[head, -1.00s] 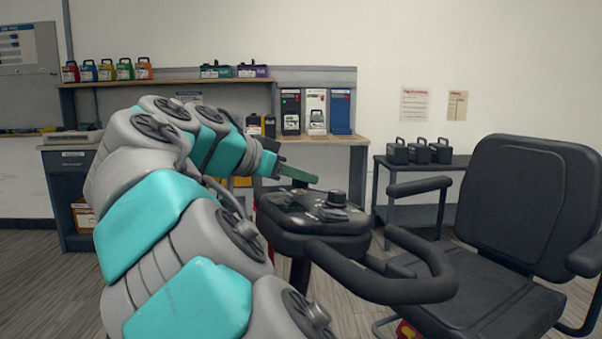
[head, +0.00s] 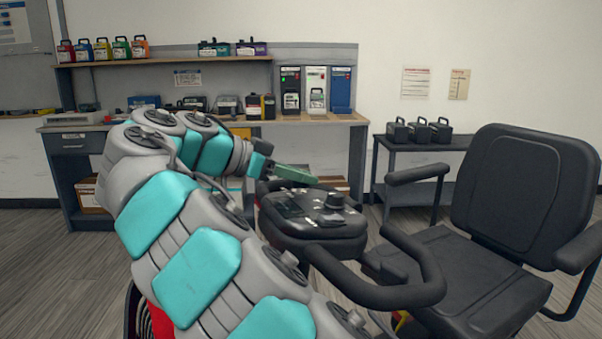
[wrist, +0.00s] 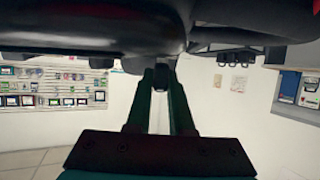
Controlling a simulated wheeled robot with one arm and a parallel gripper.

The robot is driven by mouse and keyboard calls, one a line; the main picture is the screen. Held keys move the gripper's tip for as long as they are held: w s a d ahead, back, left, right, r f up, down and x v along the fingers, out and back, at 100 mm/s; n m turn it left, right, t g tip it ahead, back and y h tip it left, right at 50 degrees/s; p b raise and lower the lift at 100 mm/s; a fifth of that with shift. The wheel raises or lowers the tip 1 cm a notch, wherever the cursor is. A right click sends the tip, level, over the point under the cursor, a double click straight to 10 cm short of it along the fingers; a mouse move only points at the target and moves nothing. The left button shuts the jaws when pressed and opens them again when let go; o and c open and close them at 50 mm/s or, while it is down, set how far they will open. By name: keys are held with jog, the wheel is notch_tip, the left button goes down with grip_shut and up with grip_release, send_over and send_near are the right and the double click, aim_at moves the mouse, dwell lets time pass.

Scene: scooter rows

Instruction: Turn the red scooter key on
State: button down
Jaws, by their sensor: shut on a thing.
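The scooter's dark control console (head: 312,222) with a round dial sits at the centre of the head view, on the tiller in front of the black seat (head: 520,190). A patch of red bodywork (head: 162,322) shows low behind my arm. My gripper (head: 312,180) is at the far left edge of the console, with its green fingers level. In the wrist view, the fingertips (wrist: 161,72) close on a small dark piece (wrist: 161,76) just against the console's dark underside (wrist: 90,25). It appears to be the key; its shape and turn angle are mostly hidden.
The looped black handlebar (head: 400,290) curves in front of the console. Behind stand a workbench (head: 330,119) with boxes and a small dark side table (head: 425,143) with several black batteries. Open floor lies at the left.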

jog(key=c, duration=0.8)
grip_release()
jog(key=shift+r, duration=0.1)
notch_tip(320, 180, up, 2)
jog(key=shift+r+p, duration=0.1)
jog(key=shift+p, duration=0.75)
jog(key=shift+r, duration=0.5)
jog(key=s+d+b, duration=0.1)
jog(key=s, duration=0.4)
jog(key=s+d+r+b, duration=0.1)
jog(key=s+b, duration=0.1)
jog(key=s, duration=0.3)
jog(key=s+d+b, duration=0.1)
jog(key=s, duration=0.4)
jog(key=shift+s+d+r, duration=0.1)
jog(key=shift+s+r, duration=0.25)
